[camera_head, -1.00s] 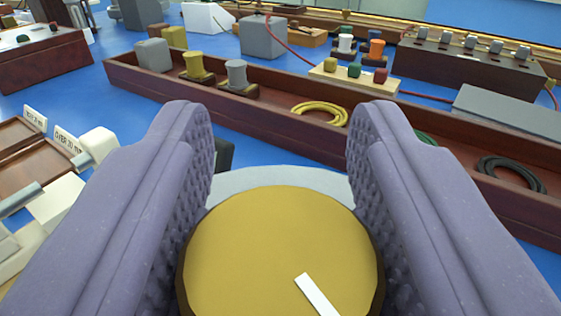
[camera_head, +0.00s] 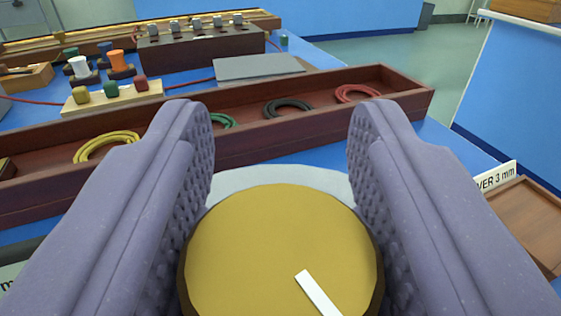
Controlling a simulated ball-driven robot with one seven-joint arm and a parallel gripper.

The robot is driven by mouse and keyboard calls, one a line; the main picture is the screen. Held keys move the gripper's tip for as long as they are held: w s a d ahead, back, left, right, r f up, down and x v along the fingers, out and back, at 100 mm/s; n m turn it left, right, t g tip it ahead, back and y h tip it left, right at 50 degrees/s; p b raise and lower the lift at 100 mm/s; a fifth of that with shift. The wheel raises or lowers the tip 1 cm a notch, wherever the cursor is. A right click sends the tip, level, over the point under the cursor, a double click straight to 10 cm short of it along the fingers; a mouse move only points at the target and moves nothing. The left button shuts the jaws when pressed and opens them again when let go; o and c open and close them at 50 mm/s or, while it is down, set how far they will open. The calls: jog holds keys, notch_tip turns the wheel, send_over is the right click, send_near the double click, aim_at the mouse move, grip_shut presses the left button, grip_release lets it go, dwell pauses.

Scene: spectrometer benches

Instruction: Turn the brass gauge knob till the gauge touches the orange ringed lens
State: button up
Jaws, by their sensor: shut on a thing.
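The brass gauge knob (camera_head: 270,245) fills the lower middle of the view, seen from above, with a white pointer mark towards its lower right. A pale grey round plate shows behind it. My gripper (camera_head: 281,225) has its two purple textured fingers on either side of the knob and is shut on it. The gauge's tip and the orange ringed lens are not in view, so I cannot tell whether they touch.
A long dark red wooden trough (camera_head: 400,95) with coiled cables (camera_head: 290,108) lies behind the knob. A dark terminal box (camera_head: 200,47) and spools stand beyond. A brown tray (camera_head: 528,215) with an "OVER 3 mm" label is at right. Blue bench top shows between.

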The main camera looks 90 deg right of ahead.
jog(key=m+g, duration=0.2)
jog(key=m+g+y+b, duration=0.1)
jog(key=g, duration=0.2)
jog(key=m+g+y, duration=0.1)
jog(key=m+g, duration=0.1)
jog(key=g, duration=0.1)
jog(key=shift+s+m, duration=0.3)
jog(key=shift+s, duration=0.05)
jog(key=shift+r+g+b, duration=0.1)
jog(key=shift+g+b, duration=0.2)
jog(key=shift+g, duration=0.1)
jog(key=o, duration=1)
jog(key=shift+c, duration=0.2)
jog(key=p+v, duration=0.1)
jog(key=v, duration=0.7)
jog(key=shift+p, duration=0.35)
